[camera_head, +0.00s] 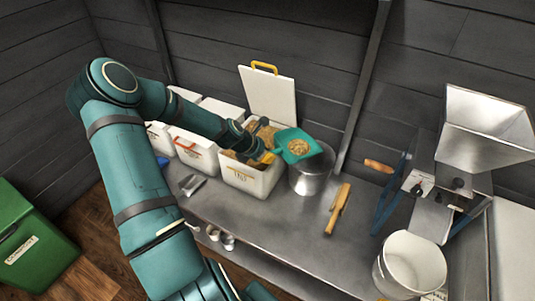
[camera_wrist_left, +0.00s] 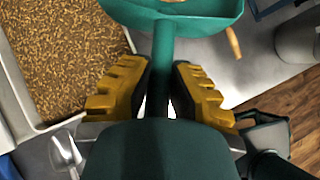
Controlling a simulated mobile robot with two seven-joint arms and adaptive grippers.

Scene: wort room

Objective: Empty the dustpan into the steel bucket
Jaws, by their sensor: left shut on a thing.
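The teal dustpan (camera_head: 284,137) holds a small heap of tan grain (camera_head: 299,147). It is over the left and back part of the steel bucket's mouth and looks close to level. The steel bucket (camera_head: 311,181) stands upright on the steel bench, its opening partly hidden by the pan. My left gripper (camera_head: 267,157) is shut on the dustpan's handle, above the right side of an open white grain bin. In the left wrist view its yellow fingers (camera_wrist_left: 160,85) flank the dustpan's handle (camera_wrist_left: 162,50), with the pan at the top edge. My right gripper is out of view.
The open grain bin (camera_head: 247,180) is immediately left of the bucket, its white lid (camera_head: 268,95) upright behind. A wooden brush (camera_head: 339,208) lies right of the bucket. A mill with a hopper (camera_head: 486,125) and a white bucket (camera_head: 410,262) stand farther right. Scoops (camera_head: 192,184) lie left.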

